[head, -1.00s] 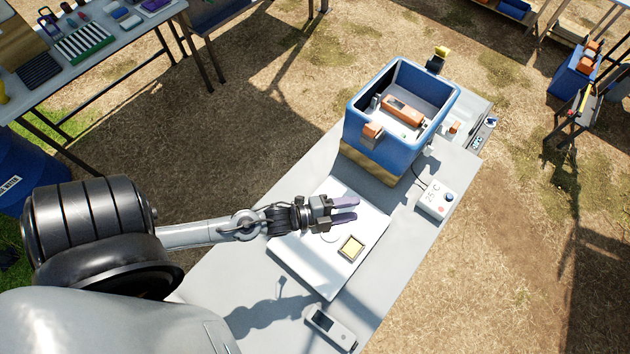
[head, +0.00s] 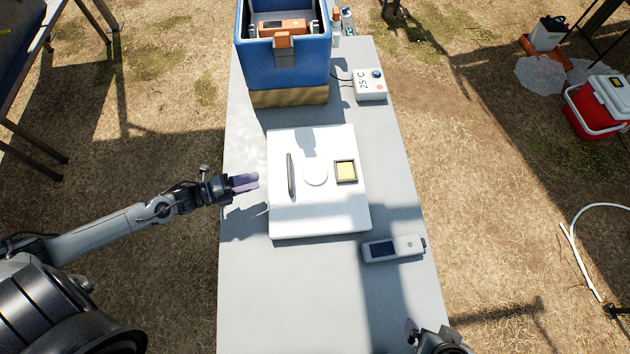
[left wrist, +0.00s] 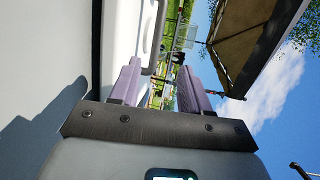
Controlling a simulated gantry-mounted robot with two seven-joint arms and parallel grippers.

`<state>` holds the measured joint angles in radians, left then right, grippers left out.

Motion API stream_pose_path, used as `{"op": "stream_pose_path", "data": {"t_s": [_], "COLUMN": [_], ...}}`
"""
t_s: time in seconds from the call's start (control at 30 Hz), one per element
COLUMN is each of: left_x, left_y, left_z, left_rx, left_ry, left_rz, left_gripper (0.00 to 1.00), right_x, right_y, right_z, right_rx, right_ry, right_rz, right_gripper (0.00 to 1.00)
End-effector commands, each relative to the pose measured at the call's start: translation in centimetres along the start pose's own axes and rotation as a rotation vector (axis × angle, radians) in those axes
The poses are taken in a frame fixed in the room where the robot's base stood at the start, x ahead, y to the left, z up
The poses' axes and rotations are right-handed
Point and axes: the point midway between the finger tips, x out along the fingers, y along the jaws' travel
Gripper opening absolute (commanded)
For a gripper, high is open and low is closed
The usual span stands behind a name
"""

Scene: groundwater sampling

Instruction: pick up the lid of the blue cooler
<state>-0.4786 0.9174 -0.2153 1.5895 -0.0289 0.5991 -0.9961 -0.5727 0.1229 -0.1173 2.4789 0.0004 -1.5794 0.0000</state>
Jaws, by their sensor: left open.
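The cooler lid is a white slab (head: 318,216) lying flat on the grey table, with a dark-edged bar handle (head: 291,175), a round disc and a small yellow square on top. The open blue cooler (head: 288,66) stands behind it. My left gripper (head: 257,183) is open and empty, just left of the lid at about handle height in the picture. The left wrist view shows its two purple fingers (left wrist: 157,78) apart, with white lid-like surface (left wrist: 122,35) beyond them. Something dark at the bottom edge looks like my right gripper (head: 437,342); its jaws are unclear.
A handheld meter (head: 393,248) lies right of the lid. A white 25 °C box (head: 369,85) sits beside the cooler, cabled toward it. An orange device (head: 282,27) is inside the cooler. A red cooler (head: 598,108) stands on the ground at right.

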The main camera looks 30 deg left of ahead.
Motion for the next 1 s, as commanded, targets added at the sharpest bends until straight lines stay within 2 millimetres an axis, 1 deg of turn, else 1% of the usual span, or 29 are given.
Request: {"op": "stream_pose_path", "data": {"t_s": [0.03,0.4,0.67,0.9,1.0], "left_x": [0.4,4.9,6.2,9.3,10.3], "left_y": [0.5,0.4,0.4,0.4,0.4], "left_z": [0.0,0.0,0.1,0.3,0.2], "left_rx": [0.0,-0.001,-0.001,-0.002,-0.001], "left_ry": [0.0,-0.002,-0.002,-0.002,-0.001], "left_rz": [-0.001,-0.004,-0.002,-0.004,-0.004], "left_gripper": [0.47,0.47,0.47,0.47,0.47], "right_x": [0.5,1.2,1.4,1.8,1.9], "right_y": [0.0,-0.2,-0.3,-0.4,-0.4], "right_z": [0.1,0.8,0.8,0.9,0.9], "right_rx": [-0.001,-0.002,0.001,0.005,0.005], "right_ry": [0.003,-0.009,-0.009,-0.008,-0.007], "right_rz": [0.002,-0.004,-0.006,-0.009,-0.009], "right_gripper": [1.0,1.0,1.0,1.0,1.0]}}
